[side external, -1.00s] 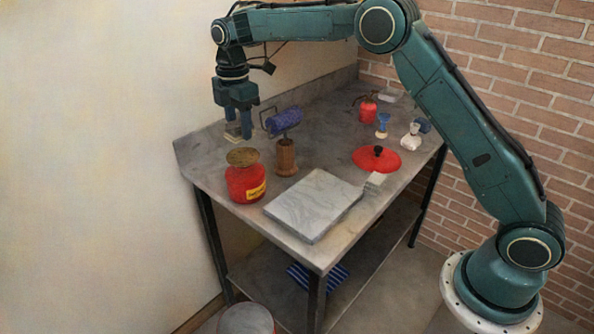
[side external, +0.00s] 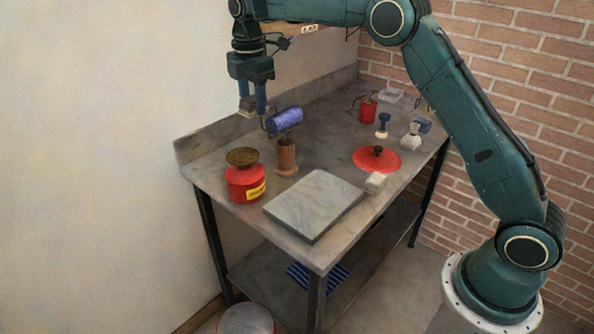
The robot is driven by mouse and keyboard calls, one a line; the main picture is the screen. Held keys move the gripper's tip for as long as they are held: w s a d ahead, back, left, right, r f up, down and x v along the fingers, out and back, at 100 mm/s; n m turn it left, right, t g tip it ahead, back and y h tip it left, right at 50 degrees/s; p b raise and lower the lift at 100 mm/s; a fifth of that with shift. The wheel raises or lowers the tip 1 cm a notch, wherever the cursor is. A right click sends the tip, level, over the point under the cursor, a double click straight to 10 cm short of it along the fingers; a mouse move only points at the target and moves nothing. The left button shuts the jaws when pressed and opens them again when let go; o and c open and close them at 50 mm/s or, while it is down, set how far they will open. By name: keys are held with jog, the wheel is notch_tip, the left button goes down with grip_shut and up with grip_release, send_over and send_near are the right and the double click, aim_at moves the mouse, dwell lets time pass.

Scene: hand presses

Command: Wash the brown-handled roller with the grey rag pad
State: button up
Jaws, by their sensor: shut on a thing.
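The roller has a blue sleeve (side external: 285,120) on a thin dark frame. It stands on the bench with a brown upright part (side external: 287,156) below the sleeve; I cannot tell whether this is its handle or a holder. My gripper (side external: 252,104) points down just left of the sleeve and is shut on a small grey-beige pad (side external: 247,110), which looks like the grey rag pad. The pad is small and partly hidden by the fingers. It is close to the roller's left end, and I cannot tell whether they touch.
A red can (side external: 245,186) with a brass dish on top stands at the front left. A grey slab (side external: 314,205) lies at the front edge. A red lid (side external: 376,160), a pale block (side external: 375,183) and small items stand right. A raised back edge borders the wall.

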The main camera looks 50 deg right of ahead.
jog(key=s+d+r, duration=0.1)
jog(key=d+r, duration=0.4)
jog(key=shift+d, duration=0.35)
